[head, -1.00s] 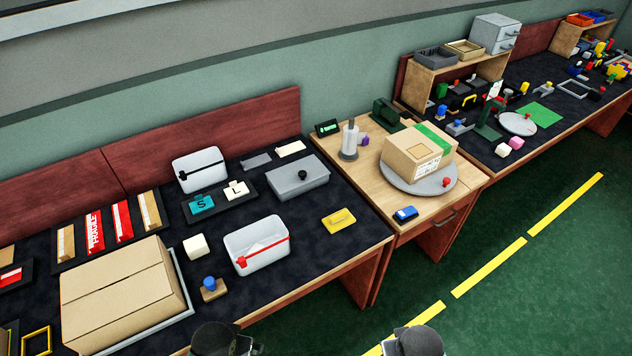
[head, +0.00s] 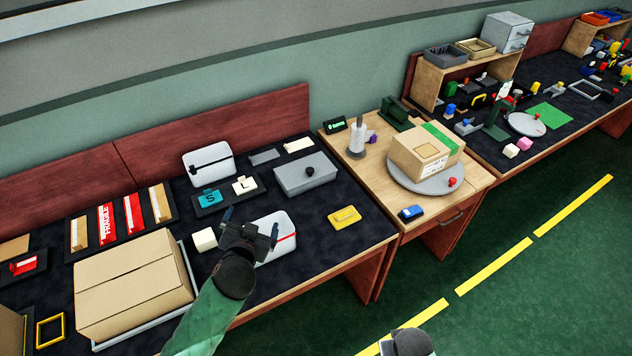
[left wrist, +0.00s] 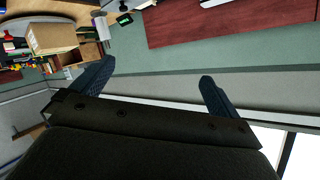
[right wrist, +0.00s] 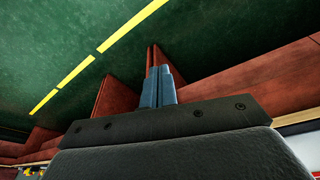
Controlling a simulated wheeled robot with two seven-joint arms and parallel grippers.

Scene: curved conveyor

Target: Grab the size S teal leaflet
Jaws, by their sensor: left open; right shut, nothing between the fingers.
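The teal leaflet (head: 208,197) marked S stands in the left part of a dark holder (head: 223,197) in the head view. A white leaflet (head: 244,185) marked L stands to its right. My left gripper (head: 251,222) is open and empty, in front of the holder and apart from the leaflet. Its spread fingers also show in the left wrist view (left wrist: 157,72), with the wall and a red back panel beyond them. My right gripper (right wrist: 160,75) is shut and empty in the right wrist view, with green floor behind it. Neither wrist view shows the leaflet.
A white bin (head: 280,245) with a red band is partly hidden by my left gripper. A white cube (head: 204,239) and a large cardboard box (head: 130,285) lie left of it. A grey lidded box (head: 306,178) is right of the holder. A white container (head: 208,163) stands behind.

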